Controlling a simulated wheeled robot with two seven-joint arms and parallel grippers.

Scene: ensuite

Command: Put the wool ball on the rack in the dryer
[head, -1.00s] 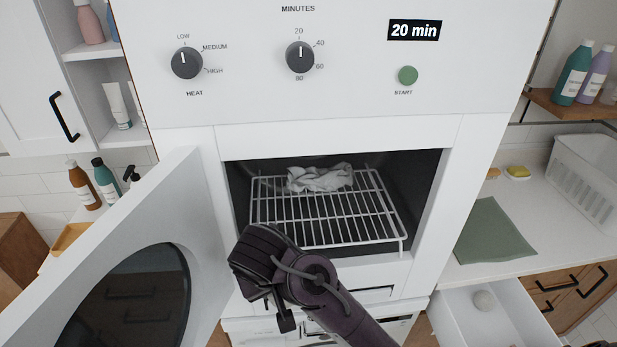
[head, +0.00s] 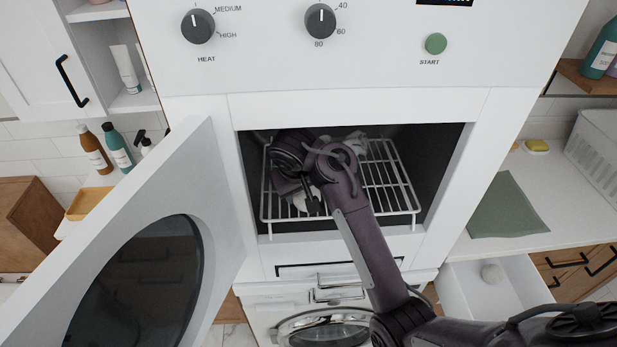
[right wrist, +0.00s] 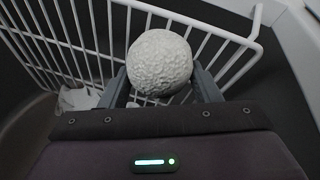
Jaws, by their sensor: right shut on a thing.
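A round, rough grey-white wool ball (right wrist: 160,62) sits between the two fingers of my right gripper (right wrist: 163,88) in the right wrist view. The gripper is shut on it. In the head view my right gripper (head: 310,203) is inside the open dryer, above the left part of the white wire rack (head: 390,190). The rack also shows behind the ball in the right wrist view (right wrist: 92,45). In the head view the arm and gripper largely hide the ball. Whether the ball touches the rack is unclear. My left gripper is out of view.
A crumpled white cloth (head: 355,147) lies on the rack, partly hidden by my arm. The dryer door (head: 190,170) stands open at the left. The rack's right part is clear.

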